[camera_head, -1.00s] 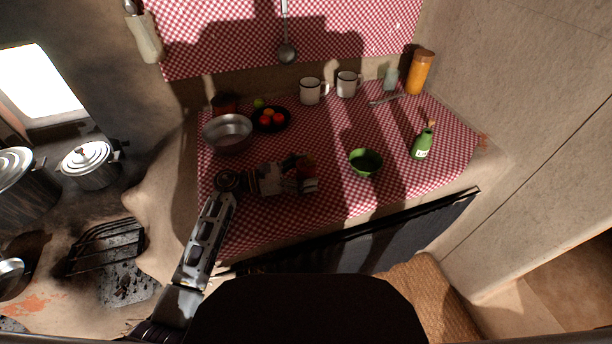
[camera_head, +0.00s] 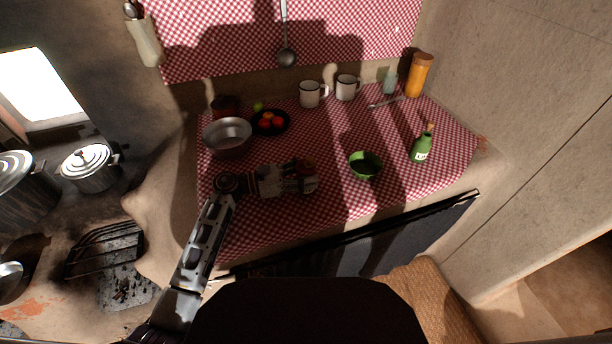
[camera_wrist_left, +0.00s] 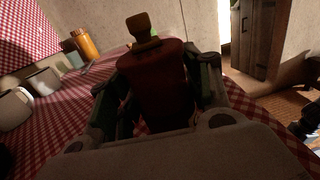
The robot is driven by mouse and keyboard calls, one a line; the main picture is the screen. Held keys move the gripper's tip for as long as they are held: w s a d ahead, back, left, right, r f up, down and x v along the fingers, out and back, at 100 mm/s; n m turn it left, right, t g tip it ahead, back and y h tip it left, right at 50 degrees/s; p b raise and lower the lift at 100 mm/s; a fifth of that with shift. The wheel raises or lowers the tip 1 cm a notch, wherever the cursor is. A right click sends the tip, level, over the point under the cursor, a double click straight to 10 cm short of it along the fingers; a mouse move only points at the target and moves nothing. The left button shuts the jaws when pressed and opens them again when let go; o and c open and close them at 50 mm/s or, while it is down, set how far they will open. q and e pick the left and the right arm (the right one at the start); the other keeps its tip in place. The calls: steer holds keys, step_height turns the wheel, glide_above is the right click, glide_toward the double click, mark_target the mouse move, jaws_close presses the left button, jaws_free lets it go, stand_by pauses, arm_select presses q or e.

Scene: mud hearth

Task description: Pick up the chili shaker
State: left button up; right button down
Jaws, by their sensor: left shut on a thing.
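The chili shaker is a dark red, rounded body (camera_wrist_left: 155,85) between the fingers of my left gripper (camera_wrist_left: 158,95) in the left wrist view. In the head view a little of its red (camera_head: 308,164) shows at the fingertips, and the rest is hidden by the hand. My left gripper (camera_head: 306,178) is shut on it over the front middle of the checked cloth. I cannot tell whether the shaker's base touches the cloth.
A green bowl (camera_head: 365,169) stands right of the hand, with a green bottle (camera_head: 422,150) farther right. A metal pot (camera_head: 228,132), a dark plate of red fruit (camera_head: 283,126) and two white mugs (camera_head: 310,96) stand behind. The counter's front edge is close.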

mark_target(306, 165)
arm_select(q)
step_height(306, 165, up, 8)
steer(key=shift+f, duration=0.1)
steer(key=shift+r, duration=0.85)
steer(key=shift+r, duration=0.1)
